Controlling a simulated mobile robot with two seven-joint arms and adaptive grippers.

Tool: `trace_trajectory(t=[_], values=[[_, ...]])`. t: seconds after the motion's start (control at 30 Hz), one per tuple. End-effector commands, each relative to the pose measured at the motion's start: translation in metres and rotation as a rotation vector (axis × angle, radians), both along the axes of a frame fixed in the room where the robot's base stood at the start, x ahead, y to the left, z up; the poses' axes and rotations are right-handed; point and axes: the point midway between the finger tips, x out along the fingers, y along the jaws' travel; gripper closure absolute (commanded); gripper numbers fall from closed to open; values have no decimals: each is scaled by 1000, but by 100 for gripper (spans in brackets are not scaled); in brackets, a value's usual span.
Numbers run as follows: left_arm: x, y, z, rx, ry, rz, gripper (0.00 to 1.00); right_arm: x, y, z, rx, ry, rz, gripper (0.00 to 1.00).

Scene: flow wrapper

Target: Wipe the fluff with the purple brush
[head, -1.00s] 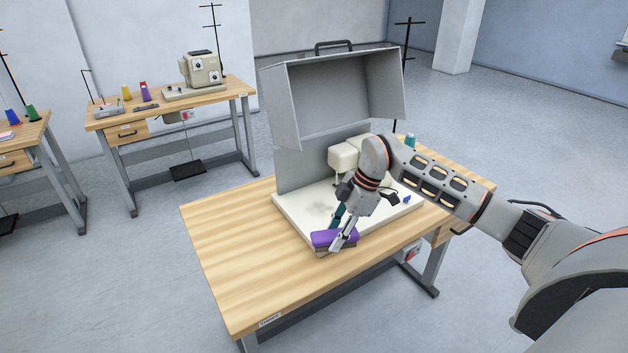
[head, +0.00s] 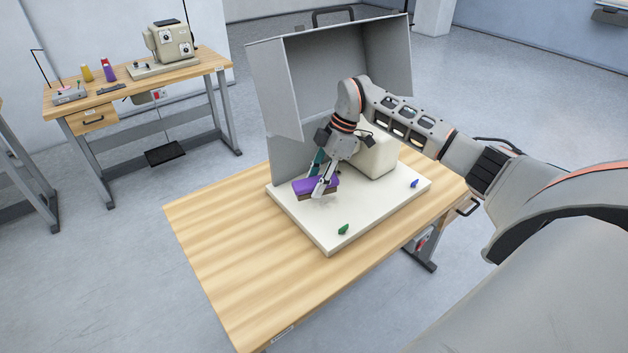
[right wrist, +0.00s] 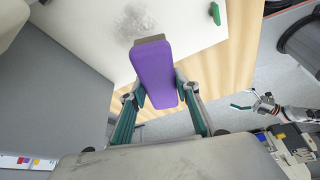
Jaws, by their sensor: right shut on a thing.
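My right gripper (head: 321,186) is shut on the purple brush (head: 310,185) over the left part of the white machine base (head: 325,232). In the right wrist view the brush (right wrist: 157,75) lies between the two teal fingers, its brown edge pointing at the fluff. The grey fluff (right wrist: 138,20) is a faint patch on the white base just beyond that edge. I cannot tell whether the brush touches the base. My left gripper (right wrist: 254,102) shows small in the right wrist view, its fingers apart and empty.
A grey open hood (head: 345,80) stands behind the base, and a cream machine body (head: 375,155) is close right of the gripper. A green piece (head: 343,229) and a blue piece (head: 414,183) sit on the base. The wooden table (head: 230,260) is clear at front left.

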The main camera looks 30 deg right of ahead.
Motion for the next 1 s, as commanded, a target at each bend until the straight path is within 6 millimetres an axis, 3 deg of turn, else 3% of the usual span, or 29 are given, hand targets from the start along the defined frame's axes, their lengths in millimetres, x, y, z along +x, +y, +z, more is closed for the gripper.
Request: trace_trajectory(t=[0.1, 0.43, 1.0], values=[[-2, 0, -16, 0, 5, 0, 0, -1, 0, -16, 0, 3, 1, 92], [-2, 0, -44, -1, 10, 0, 0, 0, 0, -45, 1, 3, 1, 92], [-2, 0, -47, -2, 9, 1, 0, 0, 0, -48, 0, 0, 0, 92]])
